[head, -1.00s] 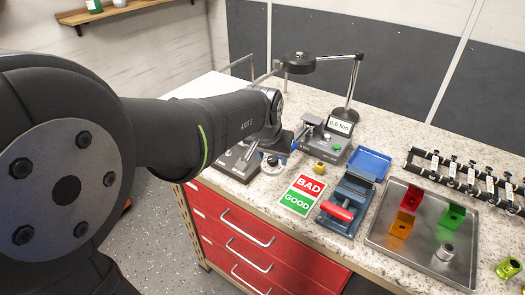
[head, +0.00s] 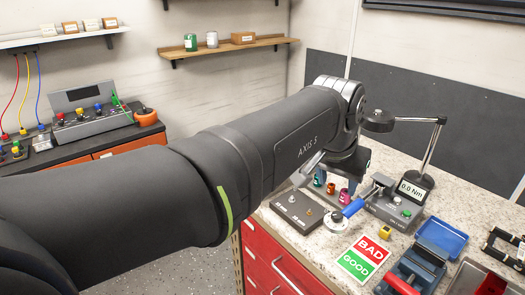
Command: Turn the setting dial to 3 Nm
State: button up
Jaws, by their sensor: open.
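A white round disc with a small knob at its middle, which looks like the setting dial (head: 335,221), lies on the bench at the front edge. Its marks are too small to read. A blue handle (head: 353,207) shows just above and right of it. The grey tester (head: 393,207) behind has a display (head: 412,190) that seems to read 0.0 Nm. My gripper (head: 308,170) is mostly hidden by my wrist; a slanted grey part of it shows above the bench, left of and higher in the picture than the dial. Nothing is seen held in it.
A dark box (head: 296,211) with small knobs sits left of the dial. Several coloured cylinders (head: 331,188) stand behind. A BAD/GOOD card (head: 363,259), a blue tray (head: 442,238) and a vise (head: 414,268) are to the right. A lamp-like stand (head: 437,140) rises behind the tester.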

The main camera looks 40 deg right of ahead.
aim_at(337, 215)
jog(key=shift+v, duration=1.6)
jog(key=shift+f, duration=0.1)
jog(key=x, duration=1.7)
jog(key=shift+f, duration=0.2)
jog(key=shift+r, duration=0.15)
